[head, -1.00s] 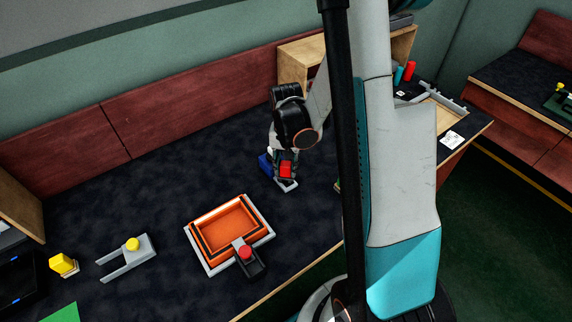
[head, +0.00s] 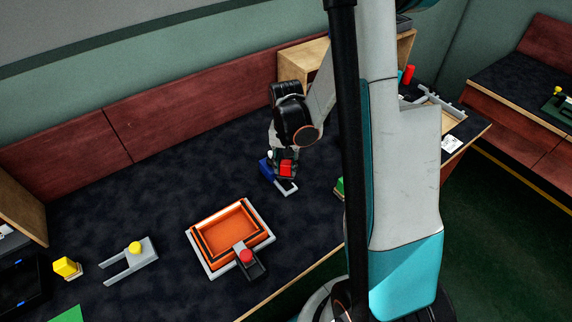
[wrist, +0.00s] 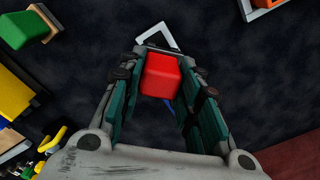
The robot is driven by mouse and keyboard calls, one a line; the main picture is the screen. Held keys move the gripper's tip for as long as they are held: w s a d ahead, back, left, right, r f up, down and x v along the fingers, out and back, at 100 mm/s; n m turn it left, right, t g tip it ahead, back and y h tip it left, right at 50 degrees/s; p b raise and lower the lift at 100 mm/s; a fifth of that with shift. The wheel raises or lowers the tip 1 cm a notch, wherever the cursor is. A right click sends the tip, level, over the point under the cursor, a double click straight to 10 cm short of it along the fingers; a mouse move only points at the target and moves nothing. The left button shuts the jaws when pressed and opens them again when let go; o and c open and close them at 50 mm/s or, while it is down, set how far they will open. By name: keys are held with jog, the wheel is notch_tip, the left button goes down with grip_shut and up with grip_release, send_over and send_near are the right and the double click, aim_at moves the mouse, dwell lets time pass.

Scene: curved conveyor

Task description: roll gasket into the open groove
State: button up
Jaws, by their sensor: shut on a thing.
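My gripper (head: 285,165) is shut on a red block (wrist: 161,75), which sits between the two fingers in the wrist view. A grey angular frame (wrist: 158,36) shows just beyond the fingertips; in the head view it lies low under the gripper, beside a blue piece (head: 266,169). I cannot tell whether the red block is joined to these. The orange tray (head: 230,235) with a dark line around its inside and a grey outer rim lies to the front left, apart from the gripper. I cannot tell whether the dark line is gasket or groove.
A dark slider with a red knob (head: 246,256) lies at the tray's front corner. A grey forked piece with a yellow knob (head: 136,247) and a yellow block (head: 66,267) lie left. A green block (wrist: 22,24) is near the arm column. The table behind the tray is clear.

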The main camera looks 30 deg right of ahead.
jog(key=shift+r+p, duration=1.25)
jog(key=shift+r, duration=0.9)
